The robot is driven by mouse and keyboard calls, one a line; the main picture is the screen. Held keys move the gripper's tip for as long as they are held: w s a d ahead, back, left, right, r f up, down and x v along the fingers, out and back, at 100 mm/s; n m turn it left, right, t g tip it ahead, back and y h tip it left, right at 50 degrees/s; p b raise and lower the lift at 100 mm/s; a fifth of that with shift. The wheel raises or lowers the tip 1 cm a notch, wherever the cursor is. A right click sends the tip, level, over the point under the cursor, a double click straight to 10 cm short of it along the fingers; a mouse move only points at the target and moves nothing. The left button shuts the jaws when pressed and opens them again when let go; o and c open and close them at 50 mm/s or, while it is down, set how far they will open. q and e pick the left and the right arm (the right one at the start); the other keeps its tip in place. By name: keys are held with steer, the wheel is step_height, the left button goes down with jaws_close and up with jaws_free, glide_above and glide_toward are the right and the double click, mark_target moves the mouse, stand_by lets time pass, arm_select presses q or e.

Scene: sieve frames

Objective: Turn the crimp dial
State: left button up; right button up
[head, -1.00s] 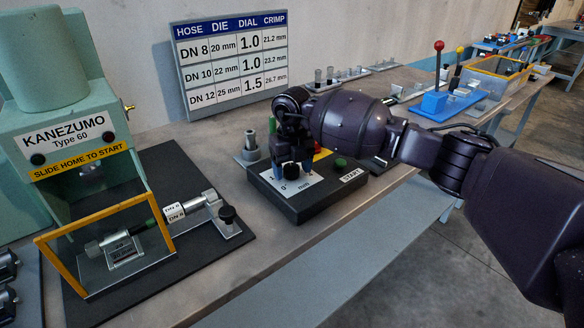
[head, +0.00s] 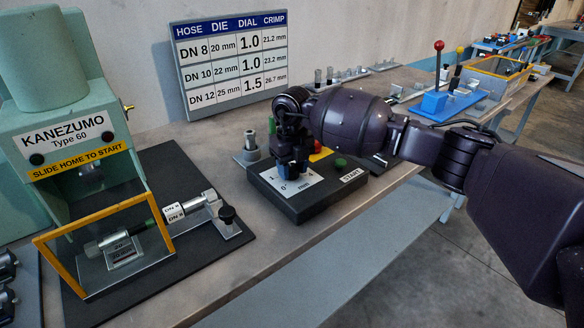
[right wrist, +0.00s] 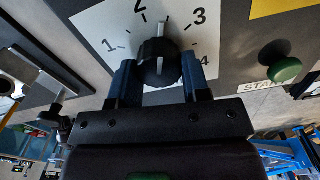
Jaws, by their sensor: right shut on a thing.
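The crimp dial (right wrist: 160,60) is a black ribbed knob with a white line, on a white scale plate (right wrist: 95,22) numbered around it. In the right wrist view its line points between 2 and 3. My right gripper (head: 293,170) is shut on the dial, with one dark blue finger on each side of the knob; it also shows in the right wrist view (right wrist: 160,85). In the head view the gripper hides most of the dial. The dial sits on a dark control box (head: 318,205). My left gripper is not in view.
A green START button (head: 340,163) sits right of the dial. The green press (head: 70,130) stands left, with a yellow-framed guard and a hose labelled DN 8 (head: 172,212). A settings chart (head: 230,62) stands behind.

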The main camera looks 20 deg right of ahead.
steer(key=n, duration=0.2)
steer(key=shift+d+n, duration=0.1)
steer(key=shift+n, duration=0.2)
steer(key=n+b, duration=0.1)
steer(key=n, duration=0.3)
steer(key=shift+w+d+f+n, duration=0.1)
steer(key=shift+n, duration=0.2)
steer(key=n+b, duration=0.1)
steer(key=n, duration=0.2)
steer(key=shift+w+n, duration=0.1)
steer(key=shift+n, duration=0.2)
steer(key=n+b, duration=0.1)
steer(key=n, duration=0.2)
steer(key=shift+n, duration=0.4)
steer(key=shift+w+n+b, duration=0.1)
steer(key=shift+n+b, duration=0.25)
steer(key=shift+n, duration=0.45)
steer(key=o, duration=0.9)
steer(key=shift+o, duration=0.2)
